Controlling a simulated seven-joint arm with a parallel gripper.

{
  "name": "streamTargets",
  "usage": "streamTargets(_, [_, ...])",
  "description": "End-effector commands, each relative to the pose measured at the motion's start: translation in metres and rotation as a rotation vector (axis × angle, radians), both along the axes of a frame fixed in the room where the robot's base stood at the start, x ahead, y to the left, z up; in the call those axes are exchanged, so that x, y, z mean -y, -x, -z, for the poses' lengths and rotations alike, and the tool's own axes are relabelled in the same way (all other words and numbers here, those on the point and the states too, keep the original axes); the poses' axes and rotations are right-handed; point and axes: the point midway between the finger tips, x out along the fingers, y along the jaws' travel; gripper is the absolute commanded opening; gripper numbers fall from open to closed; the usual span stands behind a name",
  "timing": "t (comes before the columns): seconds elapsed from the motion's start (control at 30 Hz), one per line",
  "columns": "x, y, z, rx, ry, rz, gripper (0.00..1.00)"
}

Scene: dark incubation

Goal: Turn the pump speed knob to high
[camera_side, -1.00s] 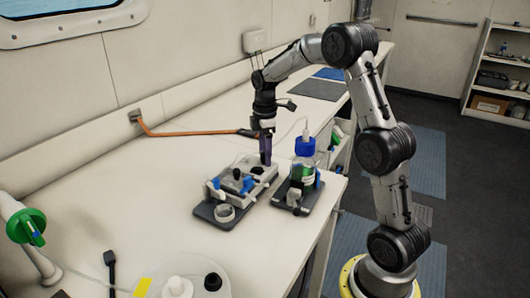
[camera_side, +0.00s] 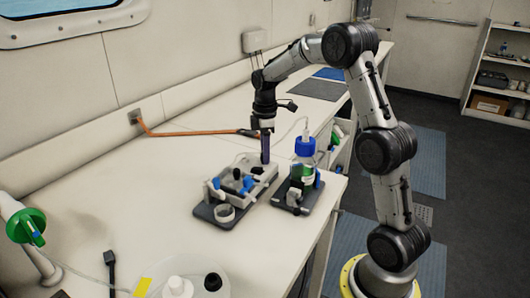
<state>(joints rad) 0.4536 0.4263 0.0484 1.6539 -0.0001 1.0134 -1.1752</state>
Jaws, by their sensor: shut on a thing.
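The pump device (camera_side: 268,181) is a light grey box with black and blue knobs on a dark base on the white bench. My gripper (camera_side: 265,162) points straight down at the back right of the box. Its narrow purplish fingers are shut on a small dark knob there, which I take to be the pump speed knob. The fingers mostly hide it, and its setting is too small to read. Another black knob (camera_side: 237,174) stands on the box to the left.
A small ring-shaped cup (camera_side: 225,213) sits in front. White and black vessels (camera_side: 178,287) are at the lower left.

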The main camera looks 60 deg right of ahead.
Motion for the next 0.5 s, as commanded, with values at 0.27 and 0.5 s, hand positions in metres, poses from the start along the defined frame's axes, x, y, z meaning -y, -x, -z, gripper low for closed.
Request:
streamTargets(0.27, [-0.0001,-0.0002,-0.0014,0.002,0.001,0.209,0.00])
streamTargets(0.5, [0.0000,-0.0004,-0.0014,0.002,0.001,0.438,0.00])
